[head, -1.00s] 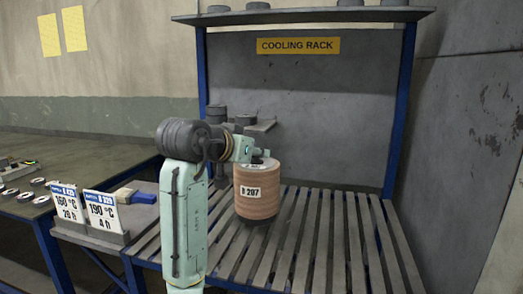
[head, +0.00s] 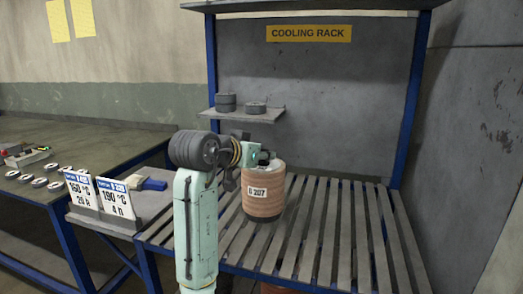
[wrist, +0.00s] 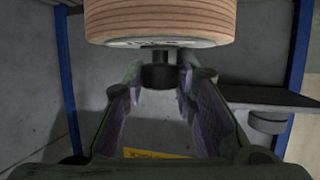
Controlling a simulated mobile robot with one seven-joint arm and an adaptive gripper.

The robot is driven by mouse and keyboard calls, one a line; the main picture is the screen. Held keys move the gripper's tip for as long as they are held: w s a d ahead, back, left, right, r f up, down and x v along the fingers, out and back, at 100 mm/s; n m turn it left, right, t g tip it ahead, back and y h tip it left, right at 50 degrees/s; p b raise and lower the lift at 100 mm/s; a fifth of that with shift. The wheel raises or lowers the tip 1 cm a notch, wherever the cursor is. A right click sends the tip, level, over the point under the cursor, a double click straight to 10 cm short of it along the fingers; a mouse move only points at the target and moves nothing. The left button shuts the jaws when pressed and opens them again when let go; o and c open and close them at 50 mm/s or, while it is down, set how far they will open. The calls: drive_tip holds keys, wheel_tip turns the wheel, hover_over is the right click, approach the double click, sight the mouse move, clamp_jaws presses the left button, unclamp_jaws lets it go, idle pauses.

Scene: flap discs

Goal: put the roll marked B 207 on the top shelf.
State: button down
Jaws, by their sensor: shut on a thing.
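The roll marked B 207 (head: 265,192) is a ribbed, orange-brown cylinder with a white label facing the head camera. My gripper (head: 262,158) is at its top end and shut on its dark hub. The wrist view, which is upside down, shows the roll (wrist: 160,20) at the upper edge and the two fingers (wrist: 158,76) either side of the hub. The roll is upright and appears to hang over the slats; its exact clearance is hard to tell. The rack's top shelf (head: 310,5) shows only at the upper picture edge; its upper surface is out of view.
A small side shelf (head: 262,116) bears dark discs (head: 227,102) behind my arm. The slatted rack bed (head: 335,225) is otherwise largely bare. Blue posts (head: 407,110) bound the rack. Card signs (head: 113,198) and a blue-handled brush (head: 147,184) are left.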

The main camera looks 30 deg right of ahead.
drive_tip(key=shift+r, duration=0.15)
drive_tip(key=c, duration=1.3)
unclamp_jaws()
drive_tip(key=shift+f, duration=0.25)
drive_tip(key=shift+r, duration=0.25)
drive_tip(key=b+v, duration=0.3)
drive_tip(key=v, duration=0.9)
drive_tip(key=shift+f, duration=0.15)
drive_tip(key=shift+a, duration=0.15)
